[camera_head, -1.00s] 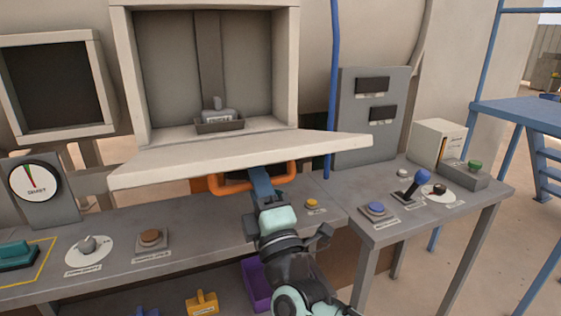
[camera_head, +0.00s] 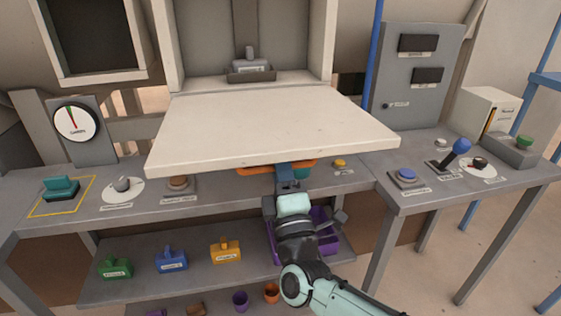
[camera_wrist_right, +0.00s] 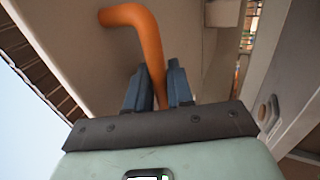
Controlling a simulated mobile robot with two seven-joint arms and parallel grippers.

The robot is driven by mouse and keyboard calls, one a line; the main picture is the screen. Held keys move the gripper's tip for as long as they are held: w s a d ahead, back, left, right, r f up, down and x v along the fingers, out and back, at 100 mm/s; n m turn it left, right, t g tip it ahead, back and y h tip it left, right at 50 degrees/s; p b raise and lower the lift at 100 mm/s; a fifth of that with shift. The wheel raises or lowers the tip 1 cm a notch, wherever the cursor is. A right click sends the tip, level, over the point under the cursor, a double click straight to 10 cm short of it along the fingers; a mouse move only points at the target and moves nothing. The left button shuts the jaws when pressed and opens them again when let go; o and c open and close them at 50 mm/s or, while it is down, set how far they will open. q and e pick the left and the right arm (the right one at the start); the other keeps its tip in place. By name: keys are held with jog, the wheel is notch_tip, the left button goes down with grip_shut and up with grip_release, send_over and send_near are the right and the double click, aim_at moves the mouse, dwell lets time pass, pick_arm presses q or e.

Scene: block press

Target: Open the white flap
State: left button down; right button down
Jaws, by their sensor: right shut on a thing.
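The white flap (camera_head: 270,130) hangs open, sloping outward and down from the bottom edge of the pale wall box (camera_head: 320,45), in the head view. An orange handle (camera_head: 252,171) is under its front edge; most of it is hidden by the flap there. My right gripper (camera_head: 285,173) is below that edge, shut on the handle. In the right wrist view the blue fingers of my right gripper (camera_wrist_right: 157,82) are on either side of the orange handle (camera_wrist_right: 143,35), close to the flap's underside. My left gripper is not in view.
A grey block on a tray (camera_head: 250,75) stands inside the box. The grey bench (camera_head: 215,202) below carries knobs and buttons. A blue pole (camera_head: 375,60) rises right of the flap. A purple bin (camera_head: 325,225) is below.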

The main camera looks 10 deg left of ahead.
jog(key=shift+s+r, duration=0.1)
jog(key=c, duration=1.1)
grip_release()
jog(key=shift+r, duration=0.1)
jog(key=shift+s+d, duration=0.1)
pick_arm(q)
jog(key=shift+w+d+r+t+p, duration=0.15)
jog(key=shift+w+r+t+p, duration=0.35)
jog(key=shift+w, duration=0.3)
pick_arm(e)
jog(key=v, duration=1.3)
jog(key=shift+f, duration=0.3)
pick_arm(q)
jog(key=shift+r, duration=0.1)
